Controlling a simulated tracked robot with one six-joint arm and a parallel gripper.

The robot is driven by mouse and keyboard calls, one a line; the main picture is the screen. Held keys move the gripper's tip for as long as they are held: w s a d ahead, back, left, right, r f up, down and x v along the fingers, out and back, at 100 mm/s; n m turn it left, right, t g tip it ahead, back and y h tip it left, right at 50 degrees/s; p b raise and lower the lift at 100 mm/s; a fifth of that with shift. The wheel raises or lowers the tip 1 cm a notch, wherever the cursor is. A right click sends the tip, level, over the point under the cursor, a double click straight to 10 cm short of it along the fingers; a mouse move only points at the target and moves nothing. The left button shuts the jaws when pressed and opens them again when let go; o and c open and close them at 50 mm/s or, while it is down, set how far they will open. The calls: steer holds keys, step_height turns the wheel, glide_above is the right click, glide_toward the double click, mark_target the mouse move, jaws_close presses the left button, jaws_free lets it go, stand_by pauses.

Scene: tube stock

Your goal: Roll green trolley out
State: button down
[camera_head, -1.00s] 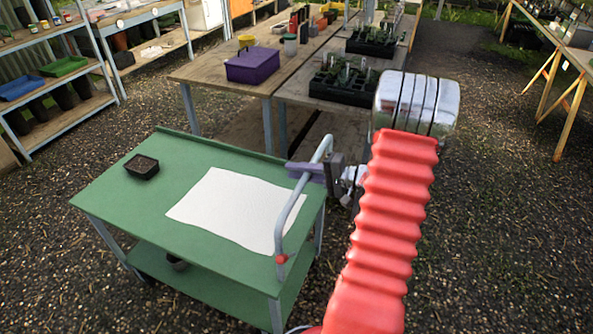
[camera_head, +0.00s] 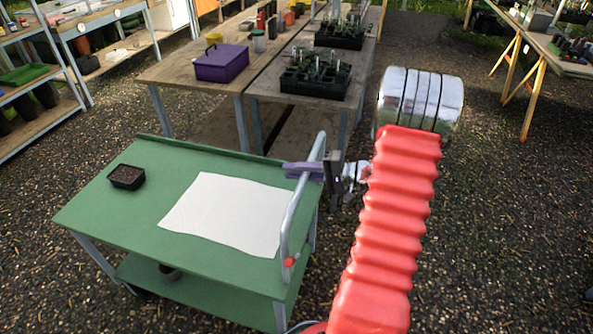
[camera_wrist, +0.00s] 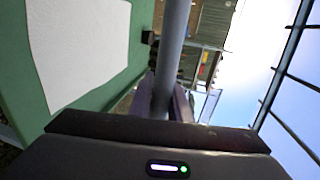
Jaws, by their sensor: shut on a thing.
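The green trolley (camera_head: 125,212) stands on the gravel at the lower left in the head view, with a lower shelf under its top. A white sheet and a small black pot lie on its top. Its grey bar handle (camera_head: 293,220) rises at the right end; the bar also shows in the wrist view (camera_wrist: 173,45). My gripper (camera_head: 304,170), with purple fingers, is shut on the upper part of this handle. In the wrist view the bar runs down between the fingers. The trolley's wheels are mostly hidden.
A wooden bench (camera_head: 170,72) with a purple box (camera_head: 222,63) and black plant trays (camera_head: 316,82) stands just behind the trolley. Shelving (camera_head: 40,95) is at the far left. A trestle table (camera_head: 541,62) is at the right. Open gravel (camera_head: 500,220) lies right of my arm.

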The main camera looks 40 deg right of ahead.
steer(key=c, duration=1.9)
jaws_free()
steer(key=shift+w+f, duration=0.1)
steer(key=shift+f, duration=0.1)
steer(key=shift+o, duration=1.2)
steer(key=shift+r, duration=0.1)
steer(key=v, duration=1.3)
steer(key=shift+s+d, duration=0.3)
steer(key=shift+s, duration=0.15)
